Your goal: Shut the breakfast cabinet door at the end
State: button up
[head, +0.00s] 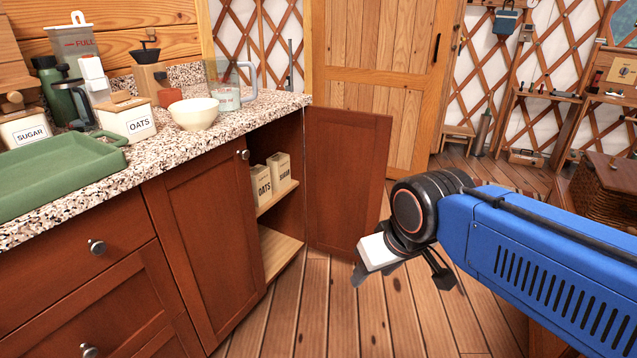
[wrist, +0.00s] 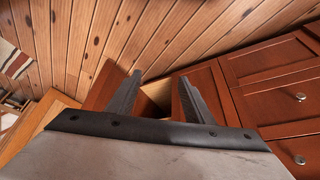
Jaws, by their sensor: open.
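The breakfast cabinet door (head: 346,185) is a red-brown panel standing wide open, swung out from the right end of the counter. The open cabinet shows light wood shelves (head: 278,250), and two cartons labelled OATS (head: 261,184) and GRAIN or similar (head: 281,172) stand on the upper one. My gripper (head: 372,274) is open and empty, low in front and to the right of the door in the head view. In the wrist view its two fingers (wrist: 160,80) are spread, with red-brown panels beyond them. I cannot tell whether it touches the door.
The granite counter (head: 170,165) carries a green tray (head: 60,168), a SUGAR box (head: 25,128), an OATS box (head: 128,118), a white bowl (head: 194,114) and a clear jug (head: 228,98). A closed cabinet door (head: 205,225) adjoins the opening. Plank floor (head: 320,310) lies clear below.

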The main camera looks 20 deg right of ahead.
aim_at(348, 150)
jog(key=i+z, duration=0.65)
jog(key=i+l+z, duration=0.2)
jog(key=i+z, duration=1.15)
jog(key=i+u, duration=0.25)
jog(key=i, duration=0.5)
jog(key=i+l+u, duration=0.1)
jog(key=i+u, duration=0.2)
jog(key=i, duration=0.5)
jog(key=i+u, duration=0.3)
jog(key=i, duration=0.25)
jog(key=i+u, duration=0.3)
jog(key=i, duration=0.25)
jog(key=i+l+u, duration=0.3)
jog(key=i, duration=0.2)
jog(key=i+j+u, duration=0.1)
jog(key=u, duration=3.45)
jog(key=l+u, duration=0.2)
jog(key=k+z, duration=0.1)
jog(key=k, duration=0.25)
